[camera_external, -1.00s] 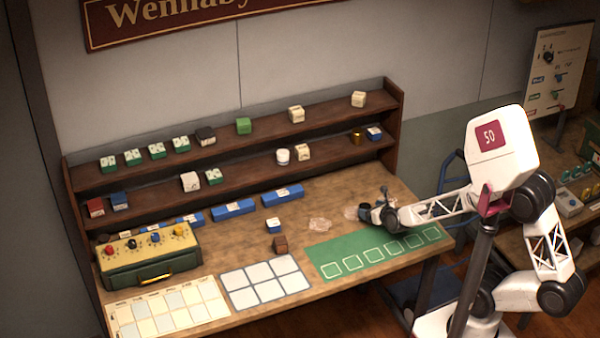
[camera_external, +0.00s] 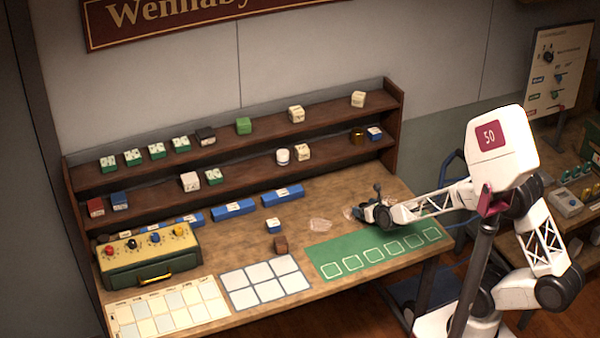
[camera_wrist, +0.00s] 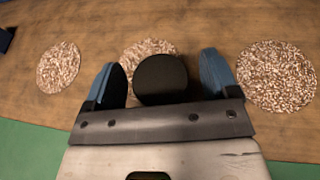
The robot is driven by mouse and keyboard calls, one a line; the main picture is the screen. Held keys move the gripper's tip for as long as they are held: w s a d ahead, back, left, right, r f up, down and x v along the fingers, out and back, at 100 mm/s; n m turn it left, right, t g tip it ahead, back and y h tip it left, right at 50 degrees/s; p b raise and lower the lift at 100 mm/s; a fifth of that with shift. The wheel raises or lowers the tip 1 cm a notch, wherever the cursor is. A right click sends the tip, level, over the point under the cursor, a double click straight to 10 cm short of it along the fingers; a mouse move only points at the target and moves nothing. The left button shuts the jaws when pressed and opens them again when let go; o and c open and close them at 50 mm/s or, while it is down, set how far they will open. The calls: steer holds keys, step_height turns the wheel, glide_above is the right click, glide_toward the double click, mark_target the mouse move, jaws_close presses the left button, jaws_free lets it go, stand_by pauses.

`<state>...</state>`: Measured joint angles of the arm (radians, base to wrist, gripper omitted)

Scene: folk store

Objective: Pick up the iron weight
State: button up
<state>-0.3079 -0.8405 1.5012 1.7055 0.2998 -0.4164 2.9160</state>
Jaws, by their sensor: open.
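My gripper (camera_wrist: 164,76) is open, with its blue fingers apart, low over the right part of the bench. In the external view my gripper (camera_external: 368,213) is just behind the green mat. In the wrist view a dark, smooth, rounded thing (camera_wrist: 161,79) shows between the fingers, with gaps on both sides. It looks like the iron weight, but no label shows. It covers part of the middle speckled round patch (camera_wrist: 148,46). I cannot tell its height against the fingertips. In the external view my gripper hides this spot, and I cannot make out the weight.
Speckled patches lie left (camera_wrist: 59,66) and right (camera_wrist: 277,76) of the gripper. The green mat (camera_external: 325,250) lies in front. A shelf (camera_external: 335,157) with several blocks runs along the back.

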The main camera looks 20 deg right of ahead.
steer(key=c, duration=1.4)
steer(key=shift+r, duration=0.1)
steer(key=shift+c, duration=0.2)
steer(key=shift+r, duration=1.6)
steer(key=shift+s+r, duration=0.15)
steer(key=shift+s, duration=0.1)
steer(key=s+d, duration=0.1)
steer(key=s, duration=0.4)
steer(key=s+d+r, duration=0.1)
steer(key=s, duration=0.4)
steer(key=s+d, duration=0.2)
steer(key=s, duration=0.3)
steer(key=shift+d+r, duration=0.1)
steer(key=shift+r, duration=0.1)
